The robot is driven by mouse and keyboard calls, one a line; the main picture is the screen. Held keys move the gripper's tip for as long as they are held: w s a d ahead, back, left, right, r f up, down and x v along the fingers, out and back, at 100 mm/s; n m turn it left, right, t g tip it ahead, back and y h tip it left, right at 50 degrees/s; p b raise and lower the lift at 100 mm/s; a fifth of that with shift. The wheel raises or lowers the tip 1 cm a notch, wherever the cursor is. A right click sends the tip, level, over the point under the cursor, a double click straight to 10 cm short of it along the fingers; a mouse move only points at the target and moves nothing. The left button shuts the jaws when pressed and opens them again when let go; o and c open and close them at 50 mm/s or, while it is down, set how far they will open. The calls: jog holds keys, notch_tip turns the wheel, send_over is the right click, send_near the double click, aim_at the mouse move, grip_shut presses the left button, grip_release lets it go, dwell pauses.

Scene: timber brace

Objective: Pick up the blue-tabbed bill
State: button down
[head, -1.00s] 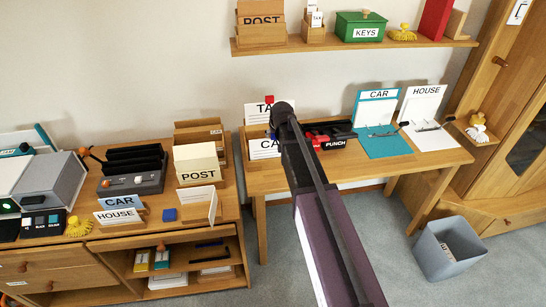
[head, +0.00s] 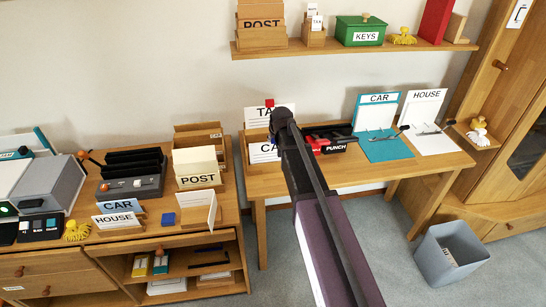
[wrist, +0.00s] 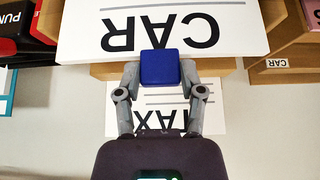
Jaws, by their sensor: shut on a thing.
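The blue-tabbed bill is a white sheet lettered CAR (wrist: 235,22), upside down in the wrist view. Its blue tab (wrist: 160,66) sits between the fingertips of my gripper (wrist: 160,78), which is shut on the tab. In the head view, part of the bill (head: 256,155) shows left of my arm, which hides the rest and the fingertips. A white TAX sheet (wrist: 120,119) shows behind the fingers; in the head view it stands behind the bill with a red tab (head: 269,103) on top.
The black and red punch (head: 328,140) stands right of my arm. A POST box (head: 197,166) is on the left cabinet. A grey bin (head: 450,257) stands on the floor.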

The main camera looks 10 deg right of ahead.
jog(key=shift+r+p, duration=1.6)
jog(key=shift+r, duration=0.05)
dwell(0.4)
notch_tip(320, 180, up, 8)
jog(key=p, duration=0.7)
jog(key=shift+f+p, duration=0.15)
jog(key=shift+p, duration=0.25)
dwell(0.5)
dwell(0.6)
